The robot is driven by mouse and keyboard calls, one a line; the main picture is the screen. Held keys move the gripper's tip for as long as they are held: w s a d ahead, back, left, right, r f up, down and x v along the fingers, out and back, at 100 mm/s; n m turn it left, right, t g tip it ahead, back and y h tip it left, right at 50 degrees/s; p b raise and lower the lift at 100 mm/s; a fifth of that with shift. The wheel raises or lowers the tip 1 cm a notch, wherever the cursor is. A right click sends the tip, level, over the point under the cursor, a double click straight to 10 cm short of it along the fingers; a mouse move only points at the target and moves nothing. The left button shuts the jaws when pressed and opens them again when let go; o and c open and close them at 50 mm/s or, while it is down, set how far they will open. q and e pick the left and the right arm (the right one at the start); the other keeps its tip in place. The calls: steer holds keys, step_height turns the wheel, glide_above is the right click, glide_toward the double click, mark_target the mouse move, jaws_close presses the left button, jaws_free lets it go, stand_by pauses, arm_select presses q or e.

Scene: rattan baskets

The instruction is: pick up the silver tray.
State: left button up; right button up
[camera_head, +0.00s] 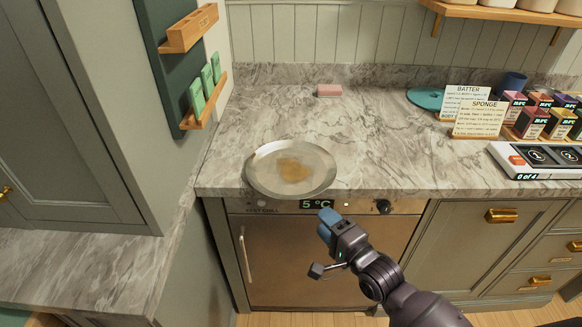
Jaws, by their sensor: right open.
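The silver tray (262,165) is a round, shallow metal plate with a brownish-orange patch in its middle. It lies flat on the marble counter close to the front edge, above the oven-like unit. My right gripper (322,222) is in front of the counter, just below and to the right of the tray, apart from it. Its blue-tipped end points up and left, and it is open and empty. My left gripper is not in view.
A marble counter (390,130) has free room behind the tray. A pink block (329,91) lies at the back. Recipe cards (478,118), small boxes and a scale-like device (540,158) stand at the right. A grey cabinet (80,120) and wall shelf (208,100) border the left.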

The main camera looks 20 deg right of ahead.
mark_target(302, 198)
steer(key=x, duration=1.1)
steer(key=shift+r, duration=0.2)
jaws_close()
steer(key=shift+r, duration=0.15)
stand_by(0.3)
